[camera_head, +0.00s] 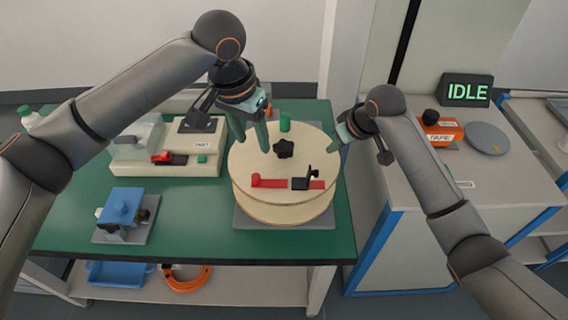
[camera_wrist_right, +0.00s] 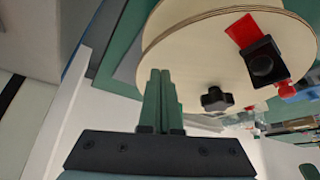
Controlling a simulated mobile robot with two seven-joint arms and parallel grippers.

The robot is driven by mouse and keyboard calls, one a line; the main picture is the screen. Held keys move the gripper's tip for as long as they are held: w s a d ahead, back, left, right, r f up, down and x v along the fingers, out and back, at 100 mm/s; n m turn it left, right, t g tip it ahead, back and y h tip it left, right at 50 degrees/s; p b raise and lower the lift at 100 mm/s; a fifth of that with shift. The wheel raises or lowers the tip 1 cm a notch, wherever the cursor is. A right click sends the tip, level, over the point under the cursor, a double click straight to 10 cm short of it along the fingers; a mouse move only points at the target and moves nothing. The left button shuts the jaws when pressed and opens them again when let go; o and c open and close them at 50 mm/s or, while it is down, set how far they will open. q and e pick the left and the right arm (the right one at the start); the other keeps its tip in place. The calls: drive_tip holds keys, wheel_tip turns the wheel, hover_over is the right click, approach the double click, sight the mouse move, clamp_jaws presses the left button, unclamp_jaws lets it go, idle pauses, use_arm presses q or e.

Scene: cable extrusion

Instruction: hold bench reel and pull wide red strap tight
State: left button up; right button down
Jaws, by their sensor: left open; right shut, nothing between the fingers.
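The bench reel (camera_head: 247,206) is a round pale wooden drum on a grey base plate on the green bench. It also shows in the right wrist view (camera_wrist_right: 190,60). The red strap (camera_head: 270,183) lies across its top face, with a black clamp (camera_head: 301,183) on it; the strap shows in the wrist view too (camera_wrist_right: 243,31). A black star knob (camera_head: 284,148) sits at the drum's middle. My left gripper (camera_head: 252,148) is open above the drum's back left, left of the knob. My right gripper (camera_head: 333,149) is shut and empty at the drum's right rim; its fingers (camera_wrist_right: 160,98) are together.
A green peg (camera_head: 285,122) stands at the drum's back. A pale machine (camera_head: 165,148) and a blue fixture (camera_head: 122,207) stand left on the bench (camera_head: 195,225). A side cabinet on the right holds an orange tape box (camera_head: 440,131), a grey disc (camera_head: 487,138) and an IDLE sign (camera_head: 467,91).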

drive_tip(key=shift+r+p, duration=2.1)
drive_tip(key=shift+r, duration=0.1)
drive_tip(key=shift+w, duration=0.1)
